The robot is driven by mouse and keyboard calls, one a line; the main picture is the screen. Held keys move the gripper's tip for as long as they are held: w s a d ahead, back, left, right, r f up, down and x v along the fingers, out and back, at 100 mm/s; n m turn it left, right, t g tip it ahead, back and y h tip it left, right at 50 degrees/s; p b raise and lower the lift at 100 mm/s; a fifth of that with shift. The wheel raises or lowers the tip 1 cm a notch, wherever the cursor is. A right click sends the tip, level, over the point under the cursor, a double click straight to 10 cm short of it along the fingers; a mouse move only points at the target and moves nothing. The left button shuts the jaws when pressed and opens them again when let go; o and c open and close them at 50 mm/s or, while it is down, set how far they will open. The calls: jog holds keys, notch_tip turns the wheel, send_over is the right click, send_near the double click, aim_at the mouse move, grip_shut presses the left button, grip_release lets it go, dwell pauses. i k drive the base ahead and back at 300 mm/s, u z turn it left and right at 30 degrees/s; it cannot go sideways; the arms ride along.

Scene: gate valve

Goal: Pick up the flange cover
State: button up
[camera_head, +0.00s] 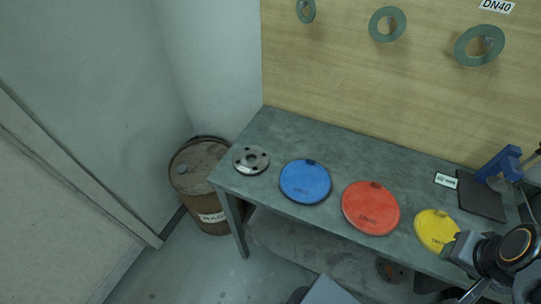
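Three flat round covers lie in a row on the grey workbench (275,133): a blue one (305,181), a red one (370,208) and a yellow one (436,230). A grey metal flange (262,153) with a centre hole and bolt holes lies left of the blue cover. My gripper (458,247) is at the lower right, close to the yellow cover and partly overlapping its lower right edge in the picture. Its fingers are not clear, so I cannot tell whether it is open or touches the cover.
A plywood board (330,70) with hanging green ring gaskets (387,25) rises behind the bench. A blue vise-like tool (498,163), a dark plate (482,200) and a small label (446,180) are at the right. A rusty barrel (201,170) stands left of the bench.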

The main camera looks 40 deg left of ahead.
aim_at(434, 229)
jog(key=u, duration=1.95)
jog(key=k, duration=0.8)
jog(key=z, duration=0.95)
jog(key=i, duration=0.7)
jog(key=u, duration=1.35)
